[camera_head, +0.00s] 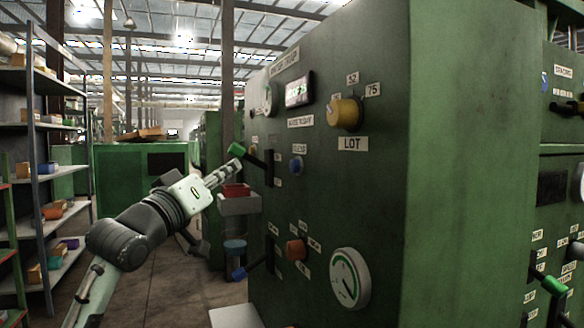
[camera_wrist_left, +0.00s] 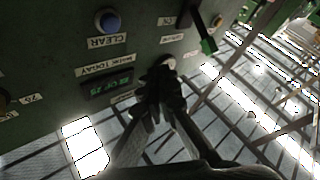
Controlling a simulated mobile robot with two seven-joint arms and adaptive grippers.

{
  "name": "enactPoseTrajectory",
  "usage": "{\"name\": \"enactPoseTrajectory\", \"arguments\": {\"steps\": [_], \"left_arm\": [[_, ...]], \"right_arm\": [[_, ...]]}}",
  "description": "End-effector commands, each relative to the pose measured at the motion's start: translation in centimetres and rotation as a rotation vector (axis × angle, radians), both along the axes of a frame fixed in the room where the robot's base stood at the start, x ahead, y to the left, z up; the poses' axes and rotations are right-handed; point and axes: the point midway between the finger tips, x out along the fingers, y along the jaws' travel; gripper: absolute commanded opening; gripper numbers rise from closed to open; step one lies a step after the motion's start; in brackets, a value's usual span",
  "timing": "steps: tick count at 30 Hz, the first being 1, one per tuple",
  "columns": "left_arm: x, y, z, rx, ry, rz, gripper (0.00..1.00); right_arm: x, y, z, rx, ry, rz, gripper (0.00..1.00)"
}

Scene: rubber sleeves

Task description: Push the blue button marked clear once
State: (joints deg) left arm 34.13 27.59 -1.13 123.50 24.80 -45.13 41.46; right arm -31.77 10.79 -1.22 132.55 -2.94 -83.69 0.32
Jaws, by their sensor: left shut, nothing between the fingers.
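The blue button (camera_head: 296,165) is on the green panel, to the right of a green-handled lever. In the left wrist view the blue button (camera_wrist_left: 108,21) is at the upper left, beside a label that reads CLEAR. My left gripper (camera_head: 238,168) is shut and empty, in front of the panel's left part and apart from the button. In the left wrist view my left gripper (camera_wrist_left: 162,80) shows dark closed fingers, off to the right of the button. My right gripper is not in view.
The green-handled lever (camera_head: 237,150) sticks out close to my left gripper. The panel also has a lit display (camera_head: 299,90), a yellow knob (camera_head: 345,113), an orange knob (camera_head: 296,250), a blue-handled lever (camera_head: 240,273) and a dial (camera_head: 349,279). Shelves (camera_head: 40,170) stand at the left.

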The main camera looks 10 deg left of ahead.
Motion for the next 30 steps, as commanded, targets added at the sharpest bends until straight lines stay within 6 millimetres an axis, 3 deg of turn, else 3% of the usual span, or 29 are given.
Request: {"name": "enactPoseTrajectory", "arguments": {"steps": [7,15,19,24,30], "left_arm": [[0.7,-0.9,0.0,-0.002,0.001,0.000,0.00],[2.7,-4.0,-0.1,-0.002,0.001,-0.002,0.00],[3.7,-5.5,0.1,-0.001,0.002,-0.002,0.00],[4.6,-6.7,0.1,-0.002,0.001,-0.001,0.00],[5.0,-7.3,0.0,0.001,0.001,0.001,0.00]], "right_arm": [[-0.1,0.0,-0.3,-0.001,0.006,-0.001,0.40],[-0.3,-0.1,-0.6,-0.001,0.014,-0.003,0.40],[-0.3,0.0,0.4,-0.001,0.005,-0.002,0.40],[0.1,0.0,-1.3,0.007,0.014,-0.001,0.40],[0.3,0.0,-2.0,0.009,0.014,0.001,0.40]]}}
